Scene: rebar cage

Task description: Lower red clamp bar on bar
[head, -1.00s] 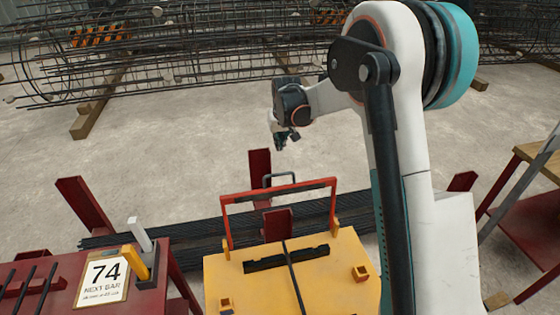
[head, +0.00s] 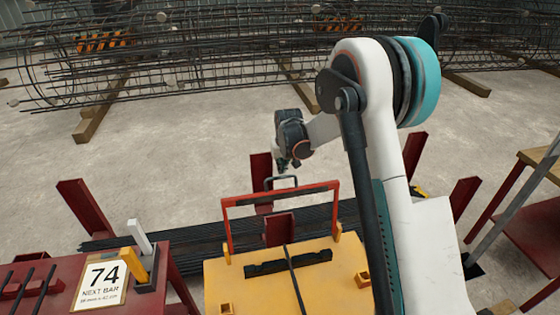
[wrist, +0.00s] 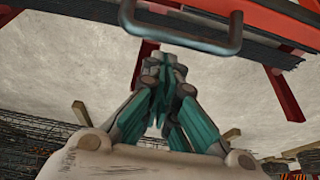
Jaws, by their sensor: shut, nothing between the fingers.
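The red clamp bar (head: 280,194) is a red frame standing raised over the yellow machine (head: 225,285), hinged at both sides. A grey handle loop (head: 282,178) sticks up from its top; it also shows large in the wrist view (wrist: 185,42). A dark bar (head: 295,278) lies on the yellow top, running towards the slotted block (head: 288,262). My gripper (head: 288,168) is just behind and above the handle. In the wrist view my gripper (wrist: 163,62) has its fingers together, close to the handle, with nothing between them. Contact with the handle cannot be told.
A red table (head: 55,275) with a "74 NEXT BAR" sign (head: 101,285) and a yellow-and-white lever piece (head: 140,250) stands at left. Long dark bars (head: 190,235) lie behind between red posts (head: 85,207). Rebar cages (head: 200,60) fill the back; the floor between is clear.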

